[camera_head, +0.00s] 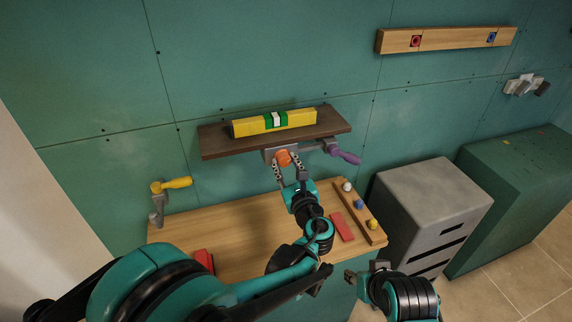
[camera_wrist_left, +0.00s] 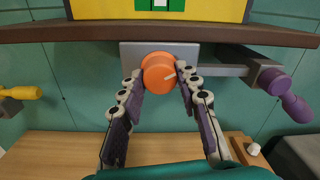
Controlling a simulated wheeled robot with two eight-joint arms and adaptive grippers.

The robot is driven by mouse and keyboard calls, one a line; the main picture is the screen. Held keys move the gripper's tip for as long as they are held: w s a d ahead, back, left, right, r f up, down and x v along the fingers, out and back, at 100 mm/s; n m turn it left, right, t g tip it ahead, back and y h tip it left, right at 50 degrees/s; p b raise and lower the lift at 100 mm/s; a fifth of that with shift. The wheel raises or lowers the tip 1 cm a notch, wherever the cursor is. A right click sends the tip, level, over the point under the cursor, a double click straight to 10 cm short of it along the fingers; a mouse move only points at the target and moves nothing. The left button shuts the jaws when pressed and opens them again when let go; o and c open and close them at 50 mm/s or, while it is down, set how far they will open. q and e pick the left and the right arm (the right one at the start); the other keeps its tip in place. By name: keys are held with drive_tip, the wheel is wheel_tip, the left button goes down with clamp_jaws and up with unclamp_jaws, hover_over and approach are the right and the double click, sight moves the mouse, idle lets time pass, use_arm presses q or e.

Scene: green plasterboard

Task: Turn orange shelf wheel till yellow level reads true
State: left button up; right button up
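The yellow level (camera_head: 247,127) lies on the brown shelf (camera_head: 215,143); its green middle has a white window, and I cannot read a bubble. Its lower part shows in the left wrist view (camera_wrist_left: 100,10). The orange wheel (camera_head: 284,157) sits on a grey bracket under the shelf and shows whole, with a pale mark, in the left wrist view (camera_wrist_left: 158,73). My left gripper (camera_head: 288,168) has one finger on each side of the wheel; I cannot tell whether both touch it. My right gripper (camera_head: 367,272) is open and empty, low beside the bench.
A purple handle (camera_head: 346,156) sticks out right of the wheel. A yellow-handled clamp (camera_head: 176,183) is at left. The wooden bench (camera_head: 225,221) holds red blocks (camera_head: 342,227) and a knob strip (camera_head: 349,207). A grey cabinet (camera_head: 425,195) stands at right.

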use_arm(q)
drive_tip(key=o, duration=0.3)
drive_tip(key=shift+o, duration=0.2)
drive_tip(key=v, duration=0.7)
drive_tip(key=shift+s, duration=0.25)
drive_tip(key=shift+d, duration=0.1)
